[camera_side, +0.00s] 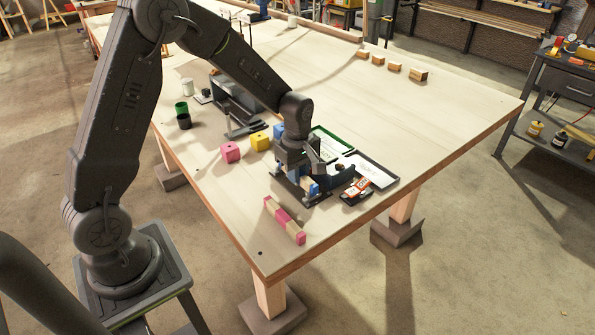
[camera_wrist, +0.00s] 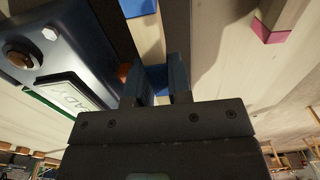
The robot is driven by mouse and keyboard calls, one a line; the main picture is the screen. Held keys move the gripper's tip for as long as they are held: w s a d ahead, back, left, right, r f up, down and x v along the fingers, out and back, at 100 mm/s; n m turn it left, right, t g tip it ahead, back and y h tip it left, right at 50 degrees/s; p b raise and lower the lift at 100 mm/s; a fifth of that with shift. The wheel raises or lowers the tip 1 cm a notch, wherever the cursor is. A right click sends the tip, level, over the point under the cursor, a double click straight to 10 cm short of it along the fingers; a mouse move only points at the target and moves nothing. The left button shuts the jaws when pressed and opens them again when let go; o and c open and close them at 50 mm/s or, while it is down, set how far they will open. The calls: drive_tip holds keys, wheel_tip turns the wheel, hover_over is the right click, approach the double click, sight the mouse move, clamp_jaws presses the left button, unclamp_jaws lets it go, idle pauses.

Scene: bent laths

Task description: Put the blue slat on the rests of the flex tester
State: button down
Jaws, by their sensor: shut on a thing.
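The blue slat (camera_wrist: 148,38) is pale wood with blue bands. In the wrist view it runs away from my gripper (camera_wrist: 161,82), which is shut on it at a blue part. In the side view the slat (camera_side: 309,184) shows only in part below my gripper (camera_side: 298,172), low over the flex tester. The flex tester (camera_side: 318,197) is a dark frame near the table's front edge. Its housing with a READY display (camera_wrist: 72,97) fills the left of the wrist view. The rests are mostly hidden, and I cannot tell whether the slat touches them.
A pink-banded slat (camera_side: 284,220) lies in front of the tester, near the table edge. Pink (camera_side: 230,152) and yellow (camera_side: 260,141) blocks stand behind left. A black tray (camera_side: 367,171) and an orange-black device (camera_side: 355,191) are right of the tester. The table's right side is mostly clear.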

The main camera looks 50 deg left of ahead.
drive_tip(key=shift+f, duration=0.35)
drive_tip(key=shift+s+f, duration=0.1)
drive_tip(key=shift+f, duration=0.25)
drive_tip(key=c, duration=1.3)
unclamp_jaws()
drive_tip(key=shift+c, duration=0.2)
drive_tip(key=shift+r, duration=0.1)
wheel_tip(320, 180, up, 13)
drive_tip(key=s+d+r+m+t, duration=0.2)
drive_tip(key=s+m, duration=0.4)
drive_tip(key=s, duration=0.1)
drive_tip(key=s+d+r+m+t, duration=0.1)
drive_tip(key=s+d+r+m, duration=0.1)
drive_tip(key=s+m, duration=0.4)
drive_tip(key=s+d+r+m+t, duration=0.2)
drive_tip(key=s+d+r+m, duration=0.1)
drive_tip(key=s+m, duration=0.3)
drive_tip(key=shift+s+r+t, duration=0.3)
drive_tip(key=shift+s+r, duration=0.25)
drive_tip(key=shift+s, duration=0.45)
